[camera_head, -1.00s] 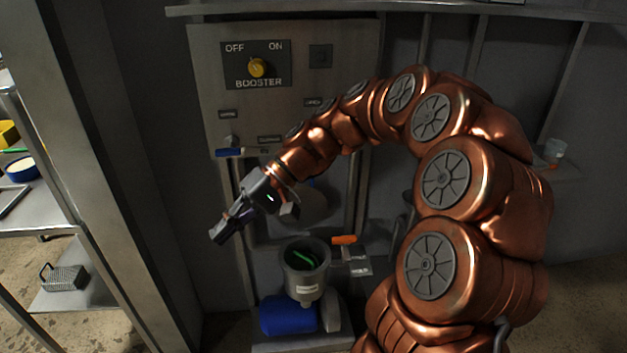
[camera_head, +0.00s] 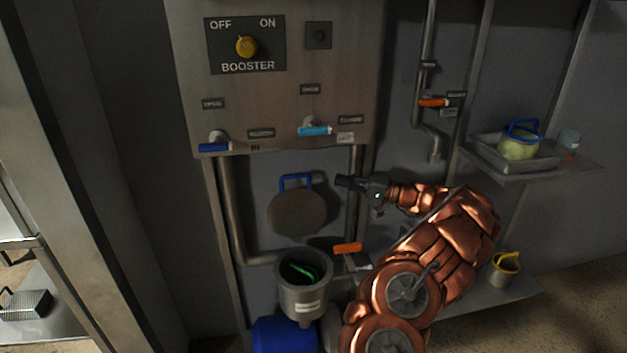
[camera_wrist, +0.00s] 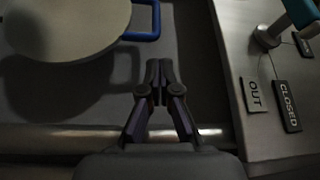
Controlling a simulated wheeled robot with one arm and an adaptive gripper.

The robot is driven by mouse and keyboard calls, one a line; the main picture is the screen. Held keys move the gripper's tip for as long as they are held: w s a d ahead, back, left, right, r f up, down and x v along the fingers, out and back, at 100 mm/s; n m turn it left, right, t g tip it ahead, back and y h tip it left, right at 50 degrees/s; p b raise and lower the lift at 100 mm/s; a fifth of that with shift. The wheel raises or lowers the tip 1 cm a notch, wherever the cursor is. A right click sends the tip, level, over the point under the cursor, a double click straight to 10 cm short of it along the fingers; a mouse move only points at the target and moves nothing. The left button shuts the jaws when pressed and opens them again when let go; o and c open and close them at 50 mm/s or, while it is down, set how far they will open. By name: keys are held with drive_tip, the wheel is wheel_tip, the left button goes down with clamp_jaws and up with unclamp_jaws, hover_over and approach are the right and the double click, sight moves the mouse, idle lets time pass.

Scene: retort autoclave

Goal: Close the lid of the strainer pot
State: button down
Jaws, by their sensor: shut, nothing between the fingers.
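The grey strainer pot (camera_head: 303,297) stands below the panel, its mouth open upward with something green inside. Its round lid (camera_head: 297,213) stands upright behind and above the mouth, with a blue handle (camera_head: 296,180) at the top. My gripper (camera_head: 345,182) is to the right of the handle, apart from it, shut and empty. In the wrist view the lid's pale face (camera_wrist: 65,28) is at the upper left, with the blue handle (camera_wrist: 153,22) beyond my shut fingertips (camera_wrist: 158,70).
A panel (camera_head: 285,95) with blue levers hangs above. An orange-handled valve (camera_head: 347,248) sits right of the pot, and a blue motor-like body (camera_head: 285,335) below it. A vertical pipe (camera_head: 355,190) runs near my gripper. A shelf (camera_head: 570,170) at right holds containers.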

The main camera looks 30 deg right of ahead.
drive_tip(key=shift+h, duration=0.3)
drive_tip(key=x, duration=0.5)
drive_tip(key=w+d+x, duration=0.1)
drive_tip(key=x, duration=0.2)
drive_tip(key=shift+w+a+f+b, duration=0.1)
drive_tip(key=shift+w+f+b, duration=0.1)
drive_tip(key=shift+f+b, duration=0.15)
drive_tip(key=shift+f+t, duration=0.1)
drive_tip(key=shift+t, duration=0.2)
